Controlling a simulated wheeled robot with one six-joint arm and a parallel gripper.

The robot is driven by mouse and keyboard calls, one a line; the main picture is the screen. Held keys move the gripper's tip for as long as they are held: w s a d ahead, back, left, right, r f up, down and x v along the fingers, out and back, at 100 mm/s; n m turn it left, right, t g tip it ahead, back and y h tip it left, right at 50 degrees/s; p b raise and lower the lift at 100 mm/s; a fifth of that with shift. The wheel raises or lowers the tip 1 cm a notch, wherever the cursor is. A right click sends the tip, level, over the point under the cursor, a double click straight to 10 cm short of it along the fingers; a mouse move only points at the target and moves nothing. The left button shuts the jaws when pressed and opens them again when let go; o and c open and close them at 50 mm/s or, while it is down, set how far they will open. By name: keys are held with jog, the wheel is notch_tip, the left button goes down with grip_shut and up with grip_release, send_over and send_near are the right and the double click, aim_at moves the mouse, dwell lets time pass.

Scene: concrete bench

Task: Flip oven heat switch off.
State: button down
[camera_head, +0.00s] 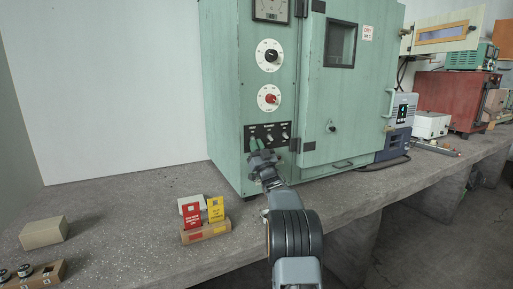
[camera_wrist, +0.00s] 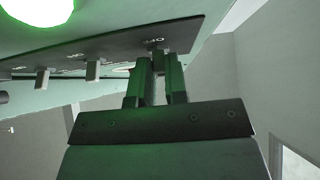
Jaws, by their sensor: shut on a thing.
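The oven (camera_head: 222,100) is a tall pale green cabinet on the bench in the head view. A small black switch panel (camera_head: 286,127) with a row of toggle switches sits low on its front, and this panel also shows in the wrist view (camera_wrist: 115,43). My gripper (camera_head: 259,145) is at the left end of the panel. In the wrist view, my gripper (camera_wrist: 157,68) is shut on the end switch (camera_wrist: 154,46), whose lever is mostly hidden between the fingers. Two other switches (camera_wrist: 93,70) stand free beside it. I cannot read which switch is which.
Two dials, one with a black knob (camera_head: 271,56) and one with a red knob (camera_head: 270,97), are above the panel. Red and yellow cards (camera_head: 192,215) stand on the bench at left. A beige block (camera_head: 43,232) lies farther left. The bench front edge is near my arm.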

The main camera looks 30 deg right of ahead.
jog(key=c, duration=1.1)
grip_release()
jog(key=shift+c, duration=0.2)
jog(key=v, duration=1.3)
jog(key=shift+s+f, duration=0.2)
jog(key=shift+s, duration=0.15)
jog(key=a+r+m+g+p, duration=0.2)
jog(key=a+r+g+p, duration=0.8)
jog(key=a+p, duration=0.35)
jog(key=s+a+r+n+g+y+p, duration=0.1)
jog(key=s+a+g+p, duration=0.5)
jog(key=s, duration=0.6)
jog(key=s+a+r+n+g+y+p, duration=0.2)
jog(key=s+a+g+p, duration=0.4)
jog(key=s+a+p, duration=0.2)
jog(key=s+a, duration=0.2)
jog(key=s, duration=0.2)
jog(key=shift+a+r+n+y+p, duration=0.3)
jog(key=shift+r+n+p, duration=0.05)
jog(key=shift+n, duration=0.05)
